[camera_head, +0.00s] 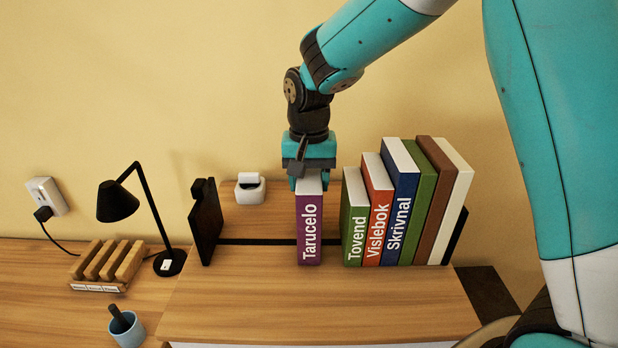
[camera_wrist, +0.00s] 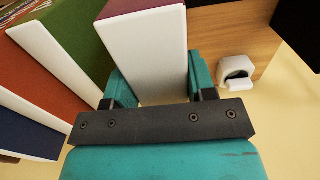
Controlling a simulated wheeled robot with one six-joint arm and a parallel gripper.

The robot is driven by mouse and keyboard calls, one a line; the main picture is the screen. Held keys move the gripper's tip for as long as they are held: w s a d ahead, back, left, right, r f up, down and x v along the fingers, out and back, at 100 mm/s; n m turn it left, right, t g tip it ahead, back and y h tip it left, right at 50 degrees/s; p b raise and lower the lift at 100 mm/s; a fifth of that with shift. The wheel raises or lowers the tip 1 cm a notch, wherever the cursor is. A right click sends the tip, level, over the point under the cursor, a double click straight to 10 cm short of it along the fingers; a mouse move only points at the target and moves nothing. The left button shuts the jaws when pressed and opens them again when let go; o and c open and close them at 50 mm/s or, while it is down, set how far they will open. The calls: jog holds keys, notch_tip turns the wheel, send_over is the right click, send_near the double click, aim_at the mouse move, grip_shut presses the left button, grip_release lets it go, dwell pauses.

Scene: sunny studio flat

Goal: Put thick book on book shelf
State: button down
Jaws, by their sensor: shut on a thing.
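Several books lean together at the right, including red "Vislebok" (camera_head: 377,212) and blue "Skrivnal" (camera_head: 397,205). The black bookend (camera_head: 206,222) stands at the left. A white dispenser (camera_head: 250,189) sits behind.

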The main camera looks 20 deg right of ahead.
jog(key=shift+c, duration=2.3)
grip_release()
jog(key=shift+f, duration=0.1)
